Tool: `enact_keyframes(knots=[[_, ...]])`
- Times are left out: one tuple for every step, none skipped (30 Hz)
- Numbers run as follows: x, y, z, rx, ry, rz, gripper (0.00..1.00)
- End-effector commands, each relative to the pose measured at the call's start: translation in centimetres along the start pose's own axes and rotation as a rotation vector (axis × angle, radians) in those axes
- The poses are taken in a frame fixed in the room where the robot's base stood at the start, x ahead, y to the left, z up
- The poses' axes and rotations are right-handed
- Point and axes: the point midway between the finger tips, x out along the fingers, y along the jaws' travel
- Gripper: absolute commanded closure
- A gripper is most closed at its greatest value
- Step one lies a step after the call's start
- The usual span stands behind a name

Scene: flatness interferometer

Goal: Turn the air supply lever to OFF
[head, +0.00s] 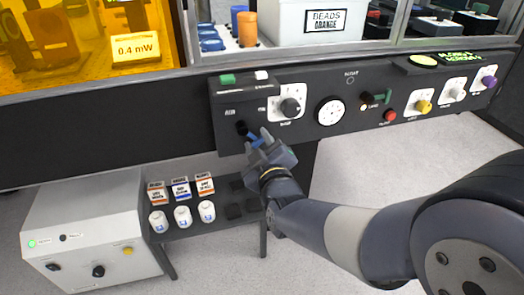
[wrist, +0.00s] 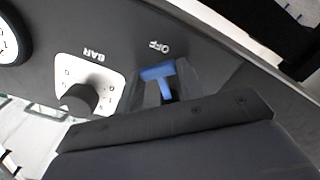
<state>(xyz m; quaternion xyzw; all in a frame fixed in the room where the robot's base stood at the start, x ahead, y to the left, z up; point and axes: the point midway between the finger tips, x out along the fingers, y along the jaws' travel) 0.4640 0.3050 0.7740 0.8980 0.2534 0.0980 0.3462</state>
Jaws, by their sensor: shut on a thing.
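The air supply lever is blue and sits at the left end of the dark control panel (head: 365,150). In the head view the blue lever (head: 254,136) shows just ahead of the jaws, beside a black pivot. My gripper (head: 262,146) reaches it from below right and is shut on it. In the wrist view the blue lever (wrist: 157,72) shows as a T shape, close to the printed OFF label (wrist: 159,46). I cannot tell the lever's exact setting.
Beside the lever is a black knob (head: 290,107) on a white plate; it also shows in the wrist view (wrist: 78,99), marked BAR. A round gauge (head: 330,111) and several coloured knobs follow to the right. A shelf with white tubs (head: 183,216) lies below left.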

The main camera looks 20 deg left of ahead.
Motion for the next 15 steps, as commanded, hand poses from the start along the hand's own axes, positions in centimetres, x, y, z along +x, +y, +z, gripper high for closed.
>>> enact_keyframes(knots=[[0.0,-0.6,0.3,0.046,0.003,0.001,0.86],[0.0,-0.7,0.3,0.074,0.002,0.0,0.86],[0.0,-0.9,0.3,0.112,0.002,0.0,0.86],[0.0,-1.1,0.2,0.141,0.002,0.0,0.86],[0.0,-1.2,0.2,0.169,0.003,0.0,0.86],[0.0,-1.4,0.2,0.207,0.003,-0.001,0.86],[0.0,-1.5,0.1,0.236,0.002,-0.001,0.86],[0.0,-1.6,0.1,0.265,0.001,-0.001,0.86],[0.0,-1.8,0.0,0.301,0.002,-0.001,0.86],[0.0,-1.9,0.0,0.328,0.002,0.0,0.86],[0.0,-2.0,-0.1,0.357,0.002,-0.001,0.86],[0.0,-2.1,-0.2,0.391,0.002,-0.001,0.86],[0.0,-2.2,-0.2,0.416,0.002,-0.001,0.86],[0.0,-2.3,-0.3,0.442,0.002,-0.001,0.86],[0.0,-2.4,-0.4,0.474,0.002,-0.001,0.86]])
